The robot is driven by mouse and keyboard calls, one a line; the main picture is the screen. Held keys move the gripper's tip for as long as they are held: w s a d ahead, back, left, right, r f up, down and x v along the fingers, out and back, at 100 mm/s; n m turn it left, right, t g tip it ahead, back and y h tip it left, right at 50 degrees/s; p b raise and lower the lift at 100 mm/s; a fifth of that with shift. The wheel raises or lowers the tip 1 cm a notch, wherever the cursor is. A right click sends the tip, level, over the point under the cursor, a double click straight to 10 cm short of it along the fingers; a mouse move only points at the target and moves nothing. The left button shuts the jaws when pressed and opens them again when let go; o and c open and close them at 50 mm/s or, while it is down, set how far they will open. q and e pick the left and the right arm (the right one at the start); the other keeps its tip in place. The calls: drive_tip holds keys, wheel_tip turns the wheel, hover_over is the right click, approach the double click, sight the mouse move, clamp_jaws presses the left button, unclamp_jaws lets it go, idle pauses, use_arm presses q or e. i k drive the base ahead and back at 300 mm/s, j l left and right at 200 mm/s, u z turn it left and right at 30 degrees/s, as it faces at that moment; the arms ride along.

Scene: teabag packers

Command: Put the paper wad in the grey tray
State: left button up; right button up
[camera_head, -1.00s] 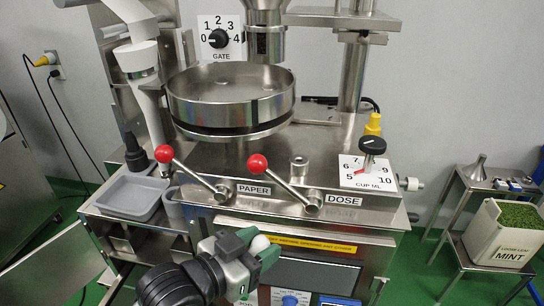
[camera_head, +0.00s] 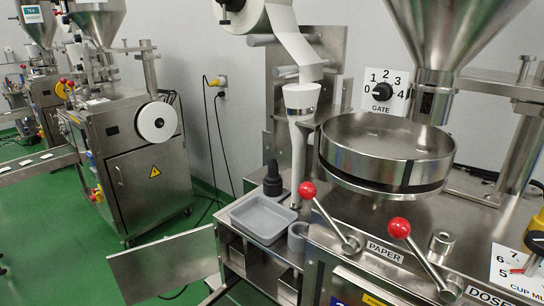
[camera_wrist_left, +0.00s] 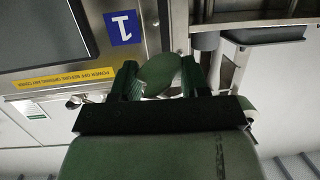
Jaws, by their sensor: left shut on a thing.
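The grey tray (camera_head: 238,222) is a shallow, empty rectangular tray on the small steel side shelf, left of the paper machine. What looks like the tray's underside (camera_wrist_left: 268,36) shows at the upper right of the left wrist view. My left gripper (camera_wrist_left: 160,82) is shut on the paper wad (camera_wrist_left: 158,70), a rounded lump in shadow between the two green fingers. The gripper appears in front of the machine's lower front, apart from the tray. It is out of the head view. My right gripper is in neither view.
A dark bottle (camera_head: 272,181) stands behind the tray, and a small grey cup (camera_head: 298,236) stands at its right. A red-knobbed lever (camera_head: 308,191) rises right of the cup.

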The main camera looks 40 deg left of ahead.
sight(263, 223)
drive_tip(key=u, duration=1)
